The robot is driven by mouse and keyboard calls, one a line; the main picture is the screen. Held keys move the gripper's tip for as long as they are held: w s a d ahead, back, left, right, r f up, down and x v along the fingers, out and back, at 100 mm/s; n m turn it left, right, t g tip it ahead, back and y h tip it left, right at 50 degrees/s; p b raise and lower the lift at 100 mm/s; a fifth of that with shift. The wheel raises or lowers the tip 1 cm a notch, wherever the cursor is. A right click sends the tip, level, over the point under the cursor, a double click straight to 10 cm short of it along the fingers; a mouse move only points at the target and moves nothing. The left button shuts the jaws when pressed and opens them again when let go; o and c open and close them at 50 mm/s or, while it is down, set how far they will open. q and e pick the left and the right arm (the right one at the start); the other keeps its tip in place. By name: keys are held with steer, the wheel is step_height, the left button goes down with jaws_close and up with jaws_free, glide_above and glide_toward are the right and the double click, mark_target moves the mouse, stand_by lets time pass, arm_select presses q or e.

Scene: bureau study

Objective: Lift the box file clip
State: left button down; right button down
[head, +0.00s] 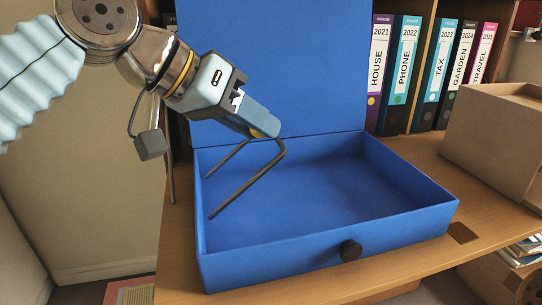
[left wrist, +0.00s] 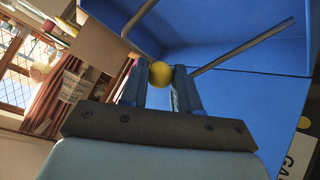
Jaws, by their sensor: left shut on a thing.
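The blue box file (head: 350,237) lies open on the wooden desk, its lid (head: 270,60) standing up at the back. Its clip is a dark bent wire (head: 245,187) with a yellow knob (left wrist: 159,74). The clip slants up from the left part of the box, its bend raised near the top of the back wall. My left gripper (head: 264,130) is shut on the clip at the knob. In the left wrist view the knob sits between the fingertips, and the wires run out to both sides. The box looks empty otherwise. My right gripper is not in view.
Several labelled binders (head: 400,72) stand behind the box on the right. A brown cardboard box (head: 492,140) stands on the desk at the right. A dark round knob (head: 350,250) sticks out of the box file's front.

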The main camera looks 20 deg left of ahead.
arm_select(q)
steer(key=s+a+r+t+h+b, duration=0.2)
steer(key=s+a+t+h+b, duration=0.2)
steer(key=a+b, duration=0.3)
steer(key=shift+s+n+h+b, duration=0.4)
steer(key=shift+h+b, duration=0.1)
steer(key=shift+b, duration=0.5)
steer(key=shift+a, duration=0.1)
steer(key=shift+f, duration=0.2)
stand_by(0.6)
steer(key=c, duration=0.8)
jaws_free()
steer(key=shift+r, duration=0.1)
steer(key=shift+s+a+r, duration=0.1)
steer(key=shift+r, duration=0.05)
